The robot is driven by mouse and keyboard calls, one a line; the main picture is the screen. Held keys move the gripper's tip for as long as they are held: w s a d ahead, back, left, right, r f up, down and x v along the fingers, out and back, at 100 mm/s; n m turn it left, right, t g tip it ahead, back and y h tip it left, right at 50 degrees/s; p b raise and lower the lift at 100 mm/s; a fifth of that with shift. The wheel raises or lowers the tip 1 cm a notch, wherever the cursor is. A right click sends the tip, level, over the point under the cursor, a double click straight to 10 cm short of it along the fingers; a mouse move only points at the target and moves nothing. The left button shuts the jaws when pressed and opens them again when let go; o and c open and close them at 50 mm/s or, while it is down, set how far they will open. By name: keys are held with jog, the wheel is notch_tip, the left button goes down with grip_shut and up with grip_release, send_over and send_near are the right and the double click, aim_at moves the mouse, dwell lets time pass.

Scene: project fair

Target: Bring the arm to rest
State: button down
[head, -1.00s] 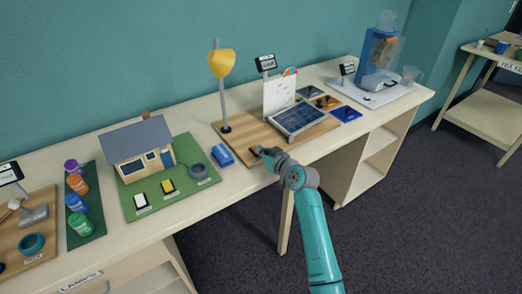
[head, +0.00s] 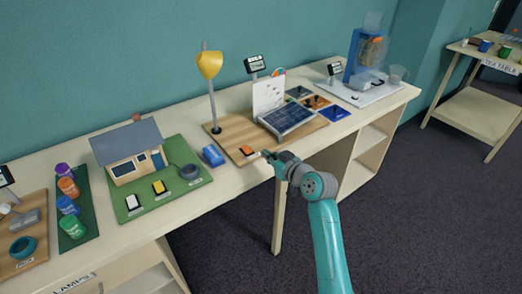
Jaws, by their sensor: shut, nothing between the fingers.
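My gripper (head: 268,156) is at the front edge of the long table, by the wooden board (head: 228,144) that bears the yellow lamp (head: 209,66) and the solar panel (head: 287,119). It is shut and empty. A small orange-topped switch (head: 248,151) lies on the board just left of my fingertips, with a small gap. My teal arm reaches up from the bottom of the picture, bent at the wrist.
A blue block (head: 213,156) sits left of the board. A model house (head: 130,155) stands on a green base (head: 185,198). Several coloured jars stand farther left. A blue dispenser (head: 361,55) is at the back right. The floor (head: 400,230) on the right is clear.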

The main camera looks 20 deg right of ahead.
jog(key=shift+s+d, duration=0.1)
jog(key=shift+s, duration=0.25)
